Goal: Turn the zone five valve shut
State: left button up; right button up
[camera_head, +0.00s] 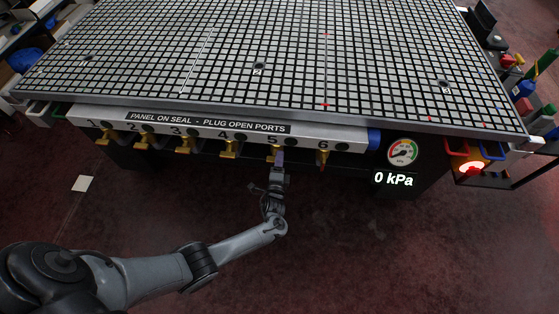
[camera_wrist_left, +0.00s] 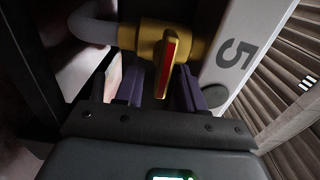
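The zone five valve (camera_head: 271,153) is a brass-yellow valve under the front rail, below the number 5. In the left wrist view the valve (camera_wrist_left: 148,34) shows close up, with a yellow lever (camera_wrist_left: 167,62) bearing a red stripe. My left gripper (camera_head: 279,160) reaches up to it from below. In the wrist view the gripper's purple fingers (camera_wrist_left: 158,84) are apart, with the lever's near end between them. There is a gap left of the lever; I cannot tell whether the right finger touches it. My right gripper is not in view.
Valves 4 (camera_head: 229,150) and 6 (camera_head: 323,157) flank valve five on the rail (camera_head: 120,114). The grid table (camera_head: 390,60) overhangs above. A round gauge (camera_head: 403,151) and a "0 kPa" display (camera_head: 394,180) are to the right, beyond them a lit red light (camera_head: 473,168). The floor below is mostly clear.

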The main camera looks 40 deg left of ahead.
pick_arm(q)
jog(key=p+v, duration=0.3)
jog(key=v, duration=0.7)
jog(key=shift+s+d, duration=0.2)
jog(key=shift+s, duration=0.15)
